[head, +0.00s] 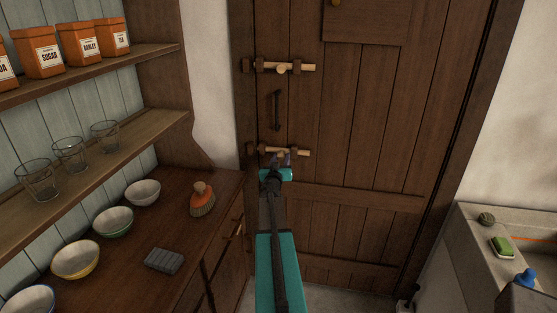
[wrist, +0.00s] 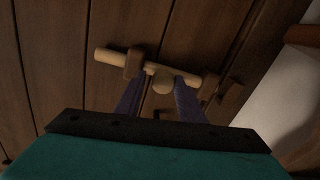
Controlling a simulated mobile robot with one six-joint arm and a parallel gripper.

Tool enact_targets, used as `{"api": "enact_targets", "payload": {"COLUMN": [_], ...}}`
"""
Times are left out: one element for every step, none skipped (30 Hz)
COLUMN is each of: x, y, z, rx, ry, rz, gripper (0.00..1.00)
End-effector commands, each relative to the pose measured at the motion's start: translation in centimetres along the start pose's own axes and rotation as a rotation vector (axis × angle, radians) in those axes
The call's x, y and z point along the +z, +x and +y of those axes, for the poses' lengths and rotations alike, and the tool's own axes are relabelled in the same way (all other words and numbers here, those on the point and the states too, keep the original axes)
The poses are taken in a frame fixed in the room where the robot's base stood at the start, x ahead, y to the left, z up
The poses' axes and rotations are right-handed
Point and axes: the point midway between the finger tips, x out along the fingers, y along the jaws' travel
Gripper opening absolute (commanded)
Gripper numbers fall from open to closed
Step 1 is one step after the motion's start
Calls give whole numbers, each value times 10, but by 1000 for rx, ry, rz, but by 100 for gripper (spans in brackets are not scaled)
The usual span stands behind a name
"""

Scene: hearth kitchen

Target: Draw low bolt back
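The low bolt (head: 301,153) is a pale wooden bar in dark brackets on the brown plank door (head: 340,120). It also shows in the wrist view (wrist: 107,55), with a round pale knob (wrist: 162,81) standing out from the bar. My gripper (head: 280,156) is at this bolt. In the wrist view its two purple fingers (wrist: 159,84) stand apart, one on each side of the knob. A gap shows between the knob and the fingers, and I cannot tell if either touches. Whether the bar's end sits in the frame bracket is unclear.
A similar upper bolt (head: 300,67) and a dark handle (head: 277,110) are above on the door. A stone sink (head: 475,235) stands right.

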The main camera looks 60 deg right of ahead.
Motion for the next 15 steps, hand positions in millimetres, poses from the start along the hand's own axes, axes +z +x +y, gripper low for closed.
{"api": "enact_targets", "payload": {"x": [0,0,0,0,0,0,0,-1,-1,-1,-1,-1,-1,-1,-1], "y": [0,0,0,0,0,-1,-1,-1,-1,-1,-2,-2,-2,-2,-3], "z": [4,2,1,0,-2,-3,-4,-5,-6,-6,-6,-6,-6,-6,-6], "rx": [7,5,3,2,0,-2,-3,-4,-5,-6,-6,-7,-7,-7,-7], "ry": [1,1,1,1,1,0,0,0,0,0,0,0,0,0,0], "rz": [1,1,1,1,1,1,1,1,1,1,1,1,1,1,1], "gripper": [41,46,46,46,46,46,46,46,46,46,46,46,46,46,46]}}
